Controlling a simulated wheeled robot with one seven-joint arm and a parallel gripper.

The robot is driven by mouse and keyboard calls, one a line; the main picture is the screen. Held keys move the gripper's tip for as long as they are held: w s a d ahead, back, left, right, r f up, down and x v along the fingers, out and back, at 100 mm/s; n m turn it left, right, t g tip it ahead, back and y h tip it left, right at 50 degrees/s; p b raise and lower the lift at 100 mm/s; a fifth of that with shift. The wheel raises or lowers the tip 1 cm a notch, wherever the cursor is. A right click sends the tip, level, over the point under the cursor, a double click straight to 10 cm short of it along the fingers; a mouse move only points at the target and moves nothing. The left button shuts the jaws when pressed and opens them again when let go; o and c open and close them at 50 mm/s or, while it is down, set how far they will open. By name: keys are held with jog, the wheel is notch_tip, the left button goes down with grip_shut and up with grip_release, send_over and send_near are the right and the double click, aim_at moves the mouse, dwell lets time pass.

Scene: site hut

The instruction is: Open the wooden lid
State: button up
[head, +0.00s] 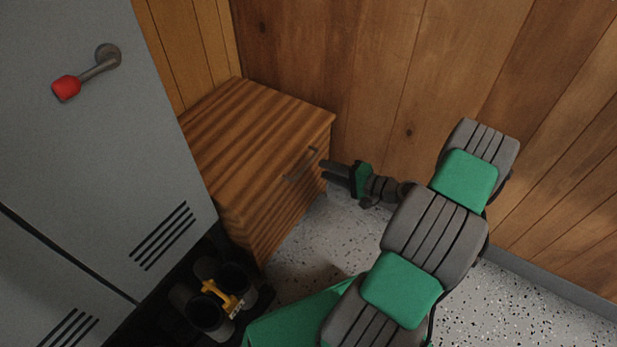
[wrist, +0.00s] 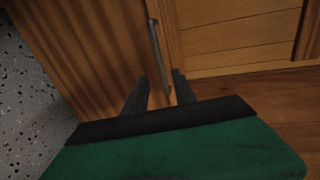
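The wooden box (head: 262,120) stands in the corner between the grey locker and the plank wall. Its striped lid or front carries a slim metal handle (head: 301,165). The handle also shows in the wrist view (wrist: 155,45), running down toward my gripper. My gripper (head: 323,169) is at the box's right side, close to the handle. In the wrist view its two dark fingers (wrist: 163,82) are spread apart, with the lower end of the handle between them. I cannot tell whether either finger touches the handle. The lid looks closed.
A grey locker (head: 90,130) with a red-tipped lever (head: 82,75) stands at the left. Black boots or containers with a yellow piece (head: 217,293) sit below the box. The plank wall (head: 400,70) closes off the back and right. Speckled floor (head: 350,240) is free in front.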

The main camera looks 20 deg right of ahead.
aim_at(307, 163)
jog(key=b+x, duration=0.2)
jog(key=x, duration=0.5)
jog(key=shift+w+a+r, duration=0.1)
jog(key=shift+w+a, duration=0.1)
jog(key=shift+w, duration=0.05)
jog(key=shift+c, duration=0.4)
grip_shut()
dwell(0.5)
